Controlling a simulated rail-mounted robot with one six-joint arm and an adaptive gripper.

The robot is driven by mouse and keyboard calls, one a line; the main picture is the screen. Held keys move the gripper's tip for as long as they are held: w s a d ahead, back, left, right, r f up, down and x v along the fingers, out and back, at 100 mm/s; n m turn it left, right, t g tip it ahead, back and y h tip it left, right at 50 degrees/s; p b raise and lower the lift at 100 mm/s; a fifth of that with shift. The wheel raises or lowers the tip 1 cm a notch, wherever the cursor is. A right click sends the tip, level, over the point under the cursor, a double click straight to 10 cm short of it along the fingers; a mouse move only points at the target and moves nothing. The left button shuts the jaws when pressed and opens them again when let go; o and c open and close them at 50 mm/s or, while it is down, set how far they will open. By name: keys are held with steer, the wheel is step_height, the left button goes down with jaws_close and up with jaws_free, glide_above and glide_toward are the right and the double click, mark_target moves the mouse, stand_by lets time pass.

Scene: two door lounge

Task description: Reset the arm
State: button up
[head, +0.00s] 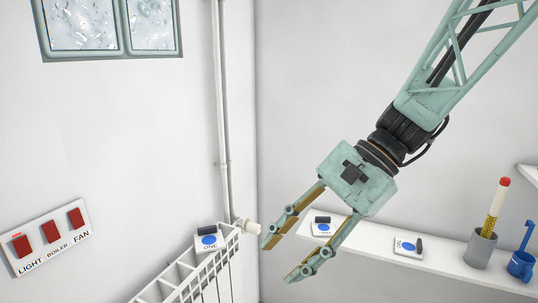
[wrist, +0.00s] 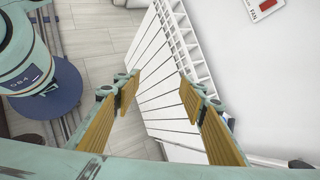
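My gripper (head: 280,258) hangs from the green lattice arm, pointing down and to the left in the head view. Its two fingers are spread apart with nothing between them. The wrist view also shows the open gripper (wrist: 158,90), with tan finger pads and the white radiator (wrist: 160,75) beyond them. In the head view the radiator (head: 185,278) stands below and to the left of the gripper.
A card marked ONE (head: 210,240) sits on the radiator. A switch panel (head: 48,237) and a pipe (head: 222,110) are on the walls.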

steer(key=s+d+r+n+t+h, duration=0.2)
steer(key=s+d+n+t+h, duration=0.1)
steer(key=s+d, duration=0.6)
steer(key=s+d+r+n+t+h, duration=0.2)
steer(key=s+d+n+h, duration=0.3)
steer(key=s+d, duration=0.3)
steer(key=shift+s+d+r+n+t, duration=0.4)
steer(key=shift+s+n, duration=0.2)
steer(key=shift+s, duration=0.35)
stand_by(0.9)
